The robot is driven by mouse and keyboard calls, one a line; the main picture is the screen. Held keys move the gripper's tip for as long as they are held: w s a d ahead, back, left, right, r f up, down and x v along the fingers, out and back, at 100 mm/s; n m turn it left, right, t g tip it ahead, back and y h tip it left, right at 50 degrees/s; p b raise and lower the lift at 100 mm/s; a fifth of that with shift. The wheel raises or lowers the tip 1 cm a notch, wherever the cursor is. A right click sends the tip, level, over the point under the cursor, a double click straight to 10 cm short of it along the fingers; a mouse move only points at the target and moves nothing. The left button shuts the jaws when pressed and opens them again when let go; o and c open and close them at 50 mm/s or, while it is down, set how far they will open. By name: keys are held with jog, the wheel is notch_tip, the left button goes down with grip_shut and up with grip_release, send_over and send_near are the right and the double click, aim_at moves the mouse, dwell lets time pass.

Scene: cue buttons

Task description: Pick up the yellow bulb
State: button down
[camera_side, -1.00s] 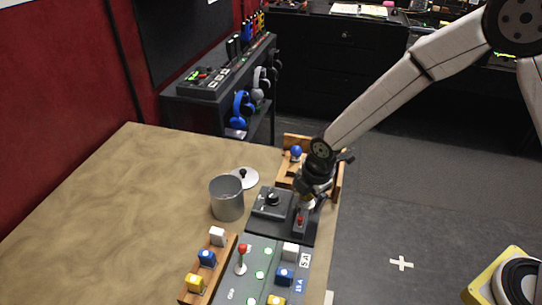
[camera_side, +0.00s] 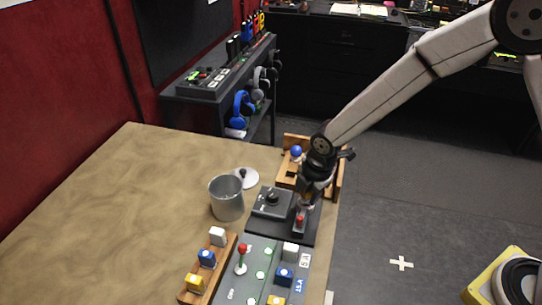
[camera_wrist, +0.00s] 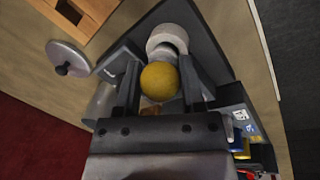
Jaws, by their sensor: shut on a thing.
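The yellow bulb (camera_wrist: 160,81) is between the two fingers of my gripper (camera_wrist: 160,88) in the wrist view. My gripper is shut on it. A pale round collar (camera_wrist: 167,40) shows just beyond the bulb; I cannot tell whether the bulb touches it. In the side view my gripper (camera_side: 309,200) points down over the dark base plate at the table's right edge, close to a red button (camera_side: 299,219). The bulb is hidden or too small to make out there.
A wooden holder (camera_side: 287,141) with a blue bulb (camera_side: 296,151) stands behind my gripper. A grey pot (camera_side: 227,199) and its lid (camera_side: 246,179) are to the left. A button panel (camera_side: 262,262) and a wooden rack of colored blocks (camera_side: 221,262) lie in front. The table's left side is clear.

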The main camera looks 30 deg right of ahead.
jog(key=shift+w+r, duration=0.1)
jog(key=shift+r, duration=0.4)
jog(key=s+d+r, duration=0.3)
jog(key=s+r, duration=0.8)
jog(key=s, duration=0.2)
jog(key=shift+s+d, duration=0.35)
jog(key=shift+w, duration=0.1)
jog(key=w+a+r, duration=0.1)
jog(key=w+a, duration=0.8)
jog(key=w, duration=0.2)
jog(key=w+a, duration=0.9)
jog(key=w, duration=0.3)
jog(key=shift+w+r, duration=0.2)
jog(key=shift+r, duration=0.2)
